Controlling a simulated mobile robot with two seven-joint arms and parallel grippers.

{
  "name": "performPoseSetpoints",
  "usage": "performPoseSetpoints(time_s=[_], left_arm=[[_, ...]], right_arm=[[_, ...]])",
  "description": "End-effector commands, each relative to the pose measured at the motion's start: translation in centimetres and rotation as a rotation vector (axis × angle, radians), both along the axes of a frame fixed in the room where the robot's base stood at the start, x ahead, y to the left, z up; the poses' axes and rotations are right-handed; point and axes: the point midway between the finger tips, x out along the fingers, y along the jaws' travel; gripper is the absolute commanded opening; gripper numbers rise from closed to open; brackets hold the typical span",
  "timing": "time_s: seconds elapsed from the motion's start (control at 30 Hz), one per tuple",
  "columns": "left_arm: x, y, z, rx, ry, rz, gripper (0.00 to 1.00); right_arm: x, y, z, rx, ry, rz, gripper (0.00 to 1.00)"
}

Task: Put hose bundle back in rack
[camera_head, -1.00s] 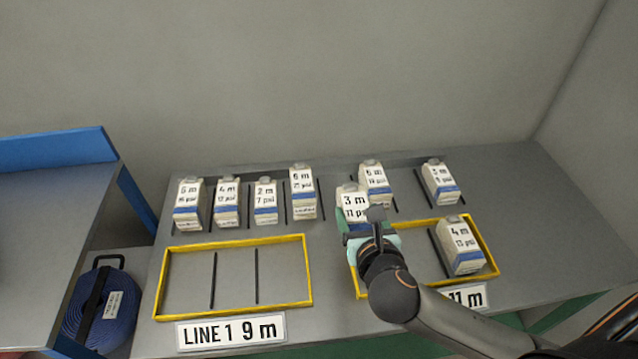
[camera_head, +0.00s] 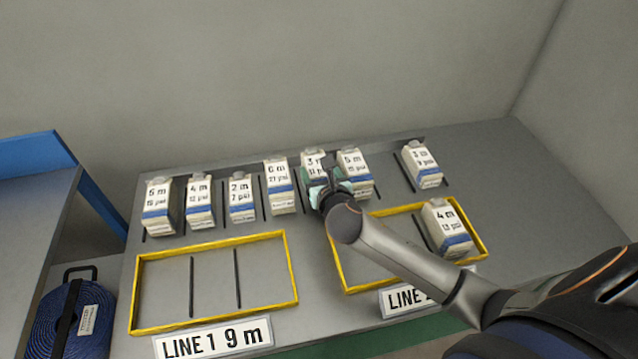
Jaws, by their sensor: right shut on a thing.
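My right gripper (camera_head: 327,191) is shut on the hose bundle labelled 3 m (camera_head: 313,161), a white block with a blue band. It holds the bundle in the back row, between the 6 m bundle (camera_head: 280,183) and the 5 m bundle (camera_head: 352,163). My gripper hides the bundle's lower part, so I cannot tell whether it touches the rack (camera_head: 395,195). A 4 m bundle (camera_head: 446,226) stands in the right yellow frame (camera_head: 345,290). My left gripper is not in view.
The back row also holds bundles marked 5 m (camera_head: 158,203), 4 m (camera_head: 200,201), 2 m (camera_head: 242,197) and 3 m (camera_head: 422,164). The left yellow frame (camera_head: 215,243) is empty. A blue coiled hose (camera_head: 68,318) sits at the lower left beside a bench (camera_head: 30,215).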

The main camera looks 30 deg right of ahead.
Motion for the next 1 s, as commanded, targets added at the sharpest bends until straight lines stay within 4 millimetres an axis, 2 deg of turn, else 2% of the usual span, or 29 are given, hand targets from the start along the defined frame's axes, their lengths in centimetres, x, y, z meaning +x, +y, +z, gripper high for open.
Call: performPoseSetpoints(time_s=[0.23,0.43,0.87,0.9,1.0], left_arm=[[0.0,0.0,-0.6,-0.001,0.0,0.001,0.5],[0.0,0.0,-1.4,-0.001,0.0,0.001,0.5],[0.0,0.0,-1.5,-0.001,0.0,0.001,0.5],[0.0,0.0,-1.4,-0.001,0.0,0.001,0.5],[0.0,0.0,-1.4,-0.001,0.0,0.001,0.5]], right_arm=[[1.4,-0.6,-1.6,-0.001,-0.005,-0.001,0.0],[1.5,-0.6,-4.5,0.002,-0.001,-0.001,0.0],[1.5,-0.7,-5.1,-0.002,-0.004,0.001,0.0],[1.4,-0.7,-5.2,-0.002,0.0,0.001,0.76],[1.4,-0.7,-5.2,-0.001,0.0,0.0,0.87]])
